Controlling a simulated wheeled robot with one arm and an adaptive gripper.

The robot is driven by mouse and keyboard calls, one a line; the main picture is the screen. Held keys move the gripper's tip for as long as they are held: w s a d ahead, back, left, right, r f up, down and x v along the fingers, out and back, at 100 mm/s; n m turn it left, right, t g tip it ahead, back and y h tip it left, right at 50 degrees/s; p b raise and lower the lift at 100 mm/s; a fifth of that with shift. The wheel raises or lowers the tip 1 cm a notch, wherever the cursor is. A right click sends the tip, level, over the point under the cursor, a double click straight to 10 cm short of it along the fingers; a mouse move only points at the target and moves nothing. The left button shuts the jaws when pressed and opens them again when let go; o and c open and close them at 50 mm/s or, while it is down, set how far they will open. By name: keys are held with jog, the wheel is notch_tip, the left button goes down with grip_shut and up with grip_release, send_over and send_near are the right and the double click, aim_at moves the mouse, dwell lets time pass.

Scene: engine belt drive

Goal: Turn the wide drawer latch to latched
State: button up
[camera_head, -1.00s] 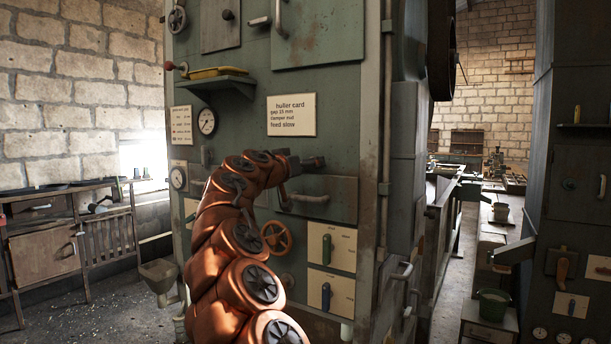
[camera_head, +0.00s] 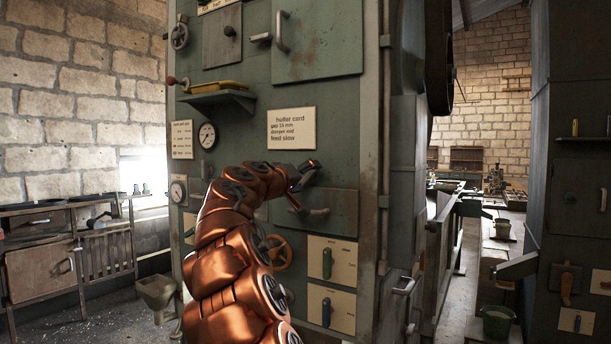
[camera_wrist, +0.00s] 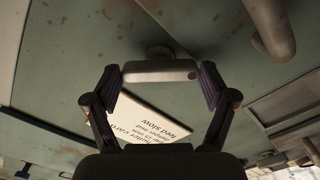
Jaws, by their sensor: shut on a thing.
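The wide drawer (camera_head: 335,203) is a green-grey front on the tall machine cabinet, with a bar handle (camera_head: 308,210), which also shows in the wrist view (camera_wrist: 268,28). My gripper (camera_head: 308,168) is just above the drawer's top edge, below the placard. In the wrist view my gripper (camera_wrist: 165,80) has its two pads at the ends of a short grey latch bar (camera_wrist: 160,73). The bar stands off the panel on a round stem (camera_wrist: 159,51). In the head view my gripper hides the latch, and its setting cannot be read.
The huller card placard (camera_head: 291,128) is just above my gripper. A red handwheel (camera_head: 278,252) and two cream switch plates (camera_head: 345,262) are below. A green shelf (camera_head: 218,98) juts out at upper left. An aisle opens right of the cabinet.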

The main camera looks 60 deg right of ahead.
jog(key=n+p, duration=0.3)
jog(key=n, duration=0.2)
jog(key=shift+r, duration=0.1)
jog(key=shift+n+p, duration=0.9)
jog(key=shift+n, duration=0.8)
jog(key=o, duration=1)
jog(key=shift+a, duration=0.15)
jog(key=a, duration=1.1)
jog(key=shift+s+a, duration=0.25)
jog(key=shift+a, duration=0.15)
